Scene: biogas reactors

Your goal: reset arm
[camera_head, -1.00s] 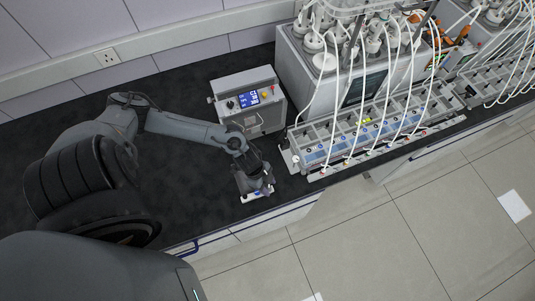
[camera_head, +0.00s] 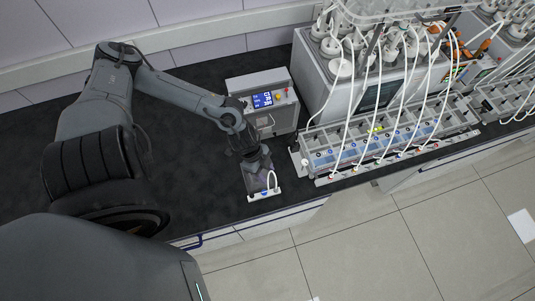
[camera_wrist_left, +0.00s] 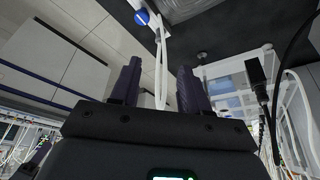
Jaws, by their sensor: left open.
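My left gripper (camera_head: 260,170) is in the head view, over the black bench near its front edge. It points down and is close to a small white-based module (camera_head: 264,194) with a blue spot and a looped white tube (camera_head: 273,181). In the left wrist view, my left gripper (camera_wrist_left: 160,78) shows two dark fingers spread apart. The white tube (camera_wrist_left: 163,50) rises beyond the gap between them, with a blue round cap (camera_wrist_left: 142,17) near it. Nothing is visibly held. My right gripper is not in view.
To the right, a long rack (camera_head: 390,140) with many white tubes fronts a large reactor unit (camera_head: 335,75). The black bench top (camera_head: 195,185) left of the gripper is clear.

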